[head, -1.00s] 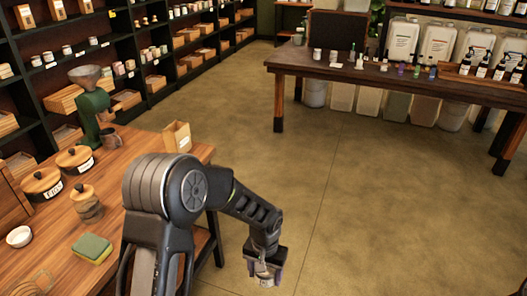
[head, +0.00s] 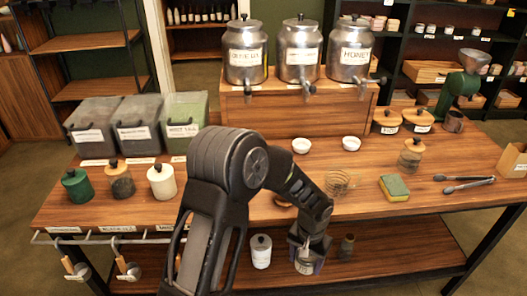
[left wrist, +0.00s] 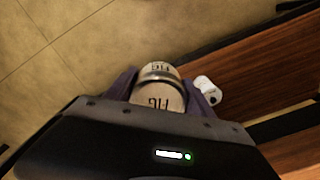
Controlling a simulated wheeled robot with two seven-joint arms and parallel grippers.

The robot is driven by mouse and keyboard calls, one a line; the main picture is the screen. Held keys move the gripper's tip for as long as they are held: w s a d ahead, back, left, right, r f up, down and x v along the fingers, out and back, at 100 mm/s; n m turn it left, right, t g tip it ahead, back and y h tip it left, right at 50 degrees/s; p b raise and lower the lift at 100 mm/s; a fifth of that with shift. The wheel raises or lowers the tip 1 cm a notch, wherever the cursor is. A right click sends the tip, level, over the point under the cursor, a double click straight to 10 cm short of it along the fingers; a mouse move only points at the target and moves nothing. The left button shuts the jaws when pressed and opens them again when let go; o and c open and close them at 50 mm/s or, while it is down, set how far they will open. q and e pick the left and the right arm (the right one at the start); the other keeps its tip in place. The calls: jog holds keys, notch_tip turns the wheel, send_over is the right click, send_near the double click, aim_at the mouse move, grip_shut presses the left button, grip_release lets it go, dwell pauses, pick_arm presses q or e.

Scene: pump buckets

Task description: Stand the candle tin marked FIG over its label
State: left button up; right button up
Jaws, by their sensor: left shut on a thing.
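The candle tin marked FIG (left wrist: 160,97) is pinched between the fingers of my left gripper (left wrist: 165,90) in the left wrist view. Its lettering appears upside down there. In the head view the tin (head: 304,266) is a small pale shape between the fingertips of my left gripper (head: 308,256), which is shut on it in front of the counter. No label for FIG can be made out in either view now. My right gripper is in neither view.
A wooden counter (head: 240,212) carries metal dispensers (head: 300,52), canisters (head: 161,182), bowls, a sponge (head: 394,188) and tongs (head: 466,184). A white jar (head: 261,250) and a small dark bottle (head: 347,246) stand low beside my gripper. Ladles hang at the front left.

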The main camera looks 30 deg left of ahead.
pick_arm(q)
jog(key=shift+s+a, duration=0.25)
jog(key=shift+a, duration=0.1)
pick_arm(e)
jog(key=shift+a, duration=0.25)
